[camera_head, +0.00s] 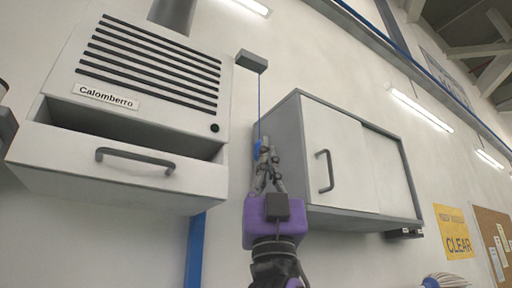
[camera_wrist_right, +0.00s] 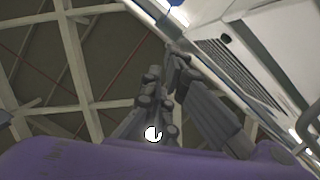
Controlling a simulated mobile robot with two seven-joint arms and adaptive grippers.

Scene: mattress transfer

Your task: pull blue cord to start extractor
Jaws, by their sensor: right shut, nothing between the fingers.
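The extractor (camera_head: 150,70) is the white slatted unit labelled Calomberro at the upper left, with a round dark button (camera_head: 214,128) on its front. A small grey box (camera_head: 251,61) sits at its right, and a thin blue cord (camera_head: 259,100) hangs from it. The blue cord end (camera_head: 257,148) is beside my right gripper's fingertips. My right gripper (camera_head: 266,152) points up and is shut and empty; its fingers also show in the right wrist view (camera_wrist_right: 166,78). The fingers partly hide the cord end, and I cannot tell whether they touch it. My left gripper is not in view.
An open drawer (camera_head: 120,165) with a grey handle juts out below the extractor. A wall cabinet (camera_head: 335,160) stands close to the right of my gripper. A yellow sign (camera_head: 455,232) and a cork board (camera_head: 494,235) are at the far right.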

